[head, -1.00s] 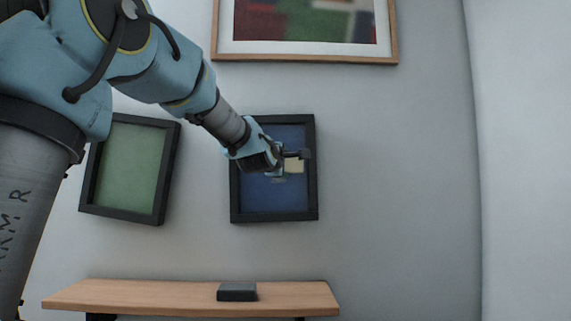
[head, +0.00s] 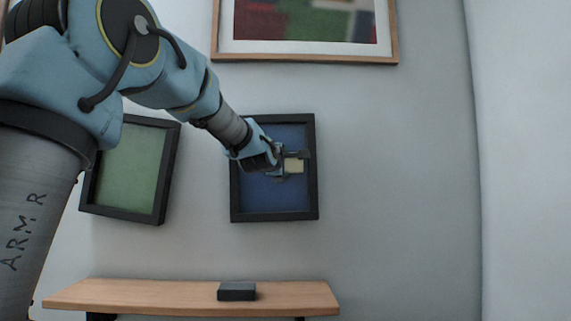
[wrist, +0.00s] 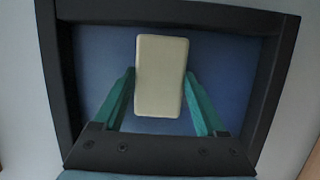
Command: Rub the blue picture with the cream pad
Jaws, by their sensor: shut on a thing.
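The blue picture (head: 258,200) hangs on the wall in a thick black frame, in the middle of the head view. Its blue face also fills much of the wrist view (wrist: 225,70). My gripper (head: 292,165) is in front of the picture. In the wrist view its two green fingers (wrist: 162,90) are shut on the sides of the cream pad (wrist: 161,75). The pad also shows as a small pale block in the head view (head: 294,166). It lies over the picture's face, inside the frame. I cannot tell whether it touches the surface.
A green picture (head: 128,170) in a black frame hangs tilted to the left. A wood-framed colourful picture (head: 305,58) hangs above. Below is a wooden shelf (head: 150,296) with a dark block (head: 237,291) on it. The wall to the right is bare.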

